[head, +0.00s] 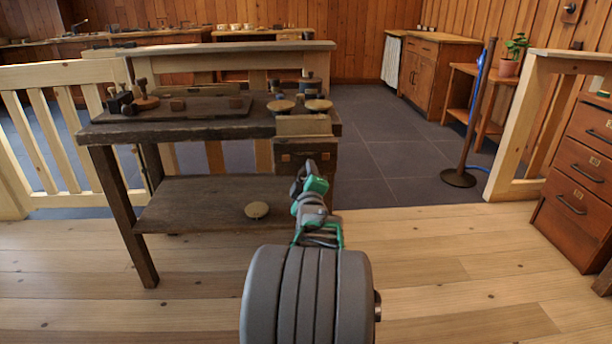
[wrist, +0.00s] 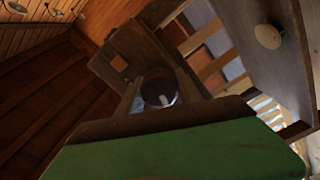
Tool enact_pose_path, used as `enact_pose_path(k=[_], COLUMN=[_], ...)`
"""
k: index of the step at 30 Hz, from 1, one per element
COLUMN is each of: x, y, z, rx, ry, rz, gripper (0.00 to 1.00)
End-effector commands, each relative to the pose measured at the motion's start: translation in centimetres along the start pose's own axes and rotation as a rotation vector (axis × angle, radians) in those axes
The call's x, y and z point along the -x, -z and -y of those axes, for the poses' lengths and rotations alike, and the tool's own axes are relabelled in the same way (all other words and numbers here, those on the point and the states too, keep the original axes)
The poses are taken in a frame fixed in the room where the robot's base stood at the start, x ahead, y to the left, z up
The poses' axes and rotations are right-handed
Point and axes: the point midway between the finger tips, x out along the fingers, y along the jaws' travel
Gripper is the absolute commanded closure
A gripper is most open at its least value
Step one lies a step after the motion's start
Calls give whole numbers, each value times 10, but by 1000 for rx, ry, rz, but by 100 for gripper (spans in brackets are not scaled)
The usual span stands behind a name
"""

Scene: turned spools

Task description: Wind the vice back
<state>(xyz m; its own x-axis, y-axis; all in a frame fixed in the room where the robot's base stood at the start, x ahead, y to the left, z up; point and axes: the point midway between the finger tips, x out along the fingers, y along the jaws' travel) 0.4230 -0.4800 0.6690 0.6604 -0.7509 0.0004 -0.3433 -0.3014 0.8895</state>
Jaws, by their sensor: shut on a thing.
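The vice (head: 303,150) is a wooden block with square pegs at the right end of the dark workbench (head: 200,132). A pale wooden jaw piece (head: 303,125) stands at its top. My gripper (head: 306,176), with green parts, is in front of the vice's face. In the wrist view the vice face (wrist: 120,62) is close, with a dark, shiny round part (wrist: 158,90) just beyond the green of my gripper. My gripper is shut on what looks like the vice handle; the grip itself is mostly hidden, and I cannot tell how far the jaw stands open.
Round-topped spools (head: 318,105) and dark tools (head: 120,100) stand on the bench. A pale disc (head: 256,210) lies on the lower shelf (head: 190,210). A pale railing (head: 60,75) runs behind. A post (head: 470,130) and drawers (head: 580,190) stand right; the floor between is clear.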

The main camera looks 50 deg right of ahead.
Motion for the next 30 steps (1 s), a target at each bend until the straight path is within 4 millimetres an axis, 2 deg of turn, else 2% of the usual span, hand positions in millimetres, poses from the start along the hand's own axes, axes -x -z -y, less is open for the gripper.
enact_pose_path(k=[9,23,24,30], x=[-1,-1,-1,-1], y=[2,1,1,1], z=[-4,-5,-5,-3], rx=[108,121,121,120], ry=[-9,-9,-9,-6], rz=[-2,-2,-2,-1], gripper=[98,98,56,40])
